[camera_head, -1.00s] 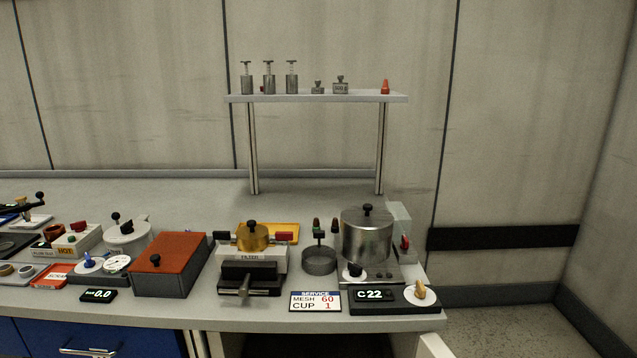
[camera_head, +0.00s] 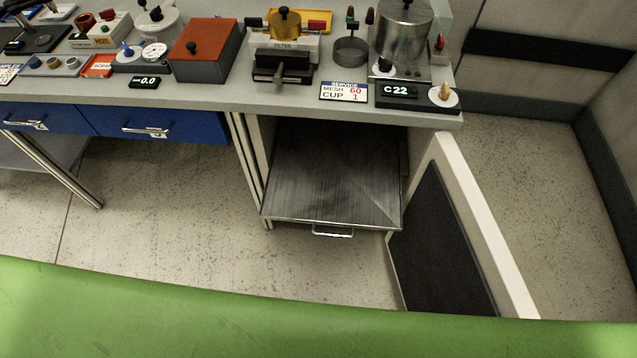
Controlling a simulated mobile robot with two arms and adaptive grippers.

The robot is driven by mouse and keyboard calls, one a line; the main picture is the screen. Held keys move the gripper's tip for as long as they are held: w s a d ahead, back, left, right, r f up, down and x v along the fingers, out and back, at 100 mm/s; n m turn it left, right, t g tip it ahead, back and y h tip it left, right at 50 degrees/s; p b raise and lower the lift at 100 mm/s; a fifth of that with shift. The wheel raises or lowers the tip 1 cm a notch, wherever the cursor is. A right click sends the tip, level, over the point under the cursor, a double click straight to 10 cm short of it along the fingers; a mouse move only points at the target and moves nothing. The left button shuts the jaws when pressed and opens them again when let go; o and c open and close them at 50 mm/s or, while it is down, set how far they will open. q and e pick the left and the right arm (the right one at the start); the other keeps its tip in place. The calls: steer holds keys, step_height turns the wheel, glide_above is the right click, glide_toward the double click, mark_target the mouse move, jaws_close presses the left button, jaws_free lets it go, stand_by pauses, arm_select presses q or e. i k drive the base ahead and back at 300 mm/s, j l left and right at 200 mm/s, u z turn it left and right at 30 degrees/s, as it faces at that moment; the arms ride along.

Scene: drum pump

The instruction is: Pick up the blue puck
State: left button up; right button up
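A small round bluish puck (camera_head: 35,63) sits at the left end of a grey tray (camera_head: 45,72) on the bench, at the upper left of the head view. A tan puck (camera_head: 54,63) and a grey puck (camera_head: 73,63) sit to its right in the same tray. They are small in the picture, so their fine detail cannot be told. Neither of my grippers is in view, and nothing is seen touching the pucks.
A red-lidded box (camera_head: 203,52), a filter press (camera_head: 283,62) and a steel pot (camera_head: 403,32) stand on the bench (camera_head: 215,98). Blue drawers (camera_head: 165,126) are shut below. A cabinet door (camera_head: 450,235) stands open at right, beside a pulled-out metal shelf (camera_head: 330,190).

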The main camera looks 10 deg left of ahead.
mark_target(35, 62)
steer(key=u, duration=1.7)
steer(key=i+j+z, duration=0.1)
steer(key=i, duration=0.05)
